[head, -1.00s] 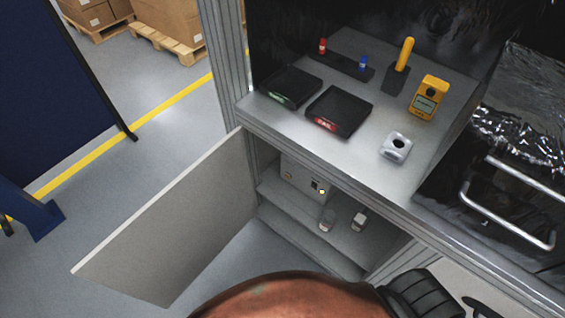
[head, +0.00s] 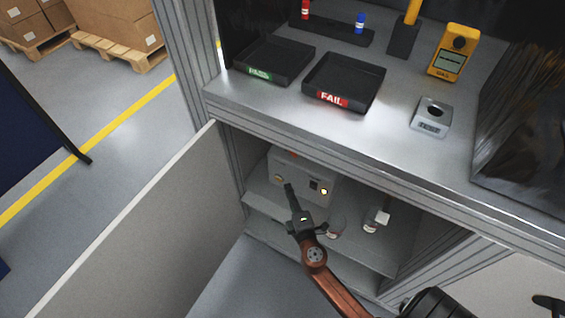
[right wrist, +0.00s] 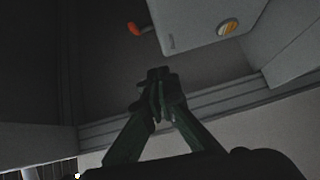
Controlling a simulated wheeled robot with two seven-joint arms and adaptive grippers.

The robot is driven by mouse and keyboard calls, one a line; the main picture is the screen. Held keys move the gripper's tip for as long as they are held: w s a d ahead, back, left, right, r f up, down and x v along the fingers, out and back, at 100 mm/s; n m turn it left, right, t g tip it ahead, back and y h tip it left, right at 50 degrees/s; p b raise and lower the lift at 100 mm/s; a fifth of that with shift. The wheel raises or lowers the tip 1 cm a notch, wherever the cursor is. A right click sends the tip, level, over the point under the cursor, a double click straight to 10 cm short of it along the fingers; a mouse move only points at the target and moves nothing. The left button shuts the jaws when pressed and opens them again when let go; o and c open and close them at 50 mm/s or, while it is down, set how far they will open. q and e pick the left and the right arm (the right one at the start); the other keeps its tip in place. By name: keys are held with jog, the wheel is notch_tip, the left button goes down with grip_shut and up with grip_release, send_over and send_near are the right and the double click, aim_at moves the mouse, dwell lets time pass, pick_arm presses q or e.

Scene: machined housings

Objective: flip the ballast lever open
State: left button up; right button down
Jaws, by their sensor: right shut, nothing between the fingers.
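The ballast lever shows as a small orange-red piece (head: 293,154) at the top of a grey box (head: 319,177) inside the open lower cabinet. In the right wrist view the orange lever (right wrist: 134,29) sticks out from one edge of the pale box (right wrist: 195,22). My right gripper (head: 289,188) is shut and empty, in front of the box in the head view. In the right wrist view its closed fingertips (right wrist: 158,74) are apart from the lever.
The cabinet door (head: 150,230) stands open at the left. Two small bottles, one (head: 373,222) with a white cap, stand on the shelf near my right gripper. The worktop above holds a PASS tray (head: 275,60), a FAIL tray (head: 345,85) and a yellow meter (head: 453,52).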

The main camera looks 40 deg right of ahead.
jog(key=shift+t, duration=0.3)
jog(key=w+d, duration=0.2)
jog(key=w, duration=0.1)
jog(key=w+d+r, duration=0.1)
jog(key=w+d, duration=0.1)
jog(key=w, duration=0.1)
jog(key=w+d+r, duration=0.1)
jog(key=w+d, duration=0.1)
jog(key=w, duration=0.1)
jog(key=shift+d+r+b, duration=0.2)
jog(key=shift+d+b, duration=0.15)
jog(key=shift+d, duration=0.4)
pick_arm(q)
notch_tip(320, 180, up, 3)
jog(key=shift+w+d+r, duration=0.1)
jog(key=shift+w+r, duration=0.1)
jog(key=shift+r, duration=0.05)
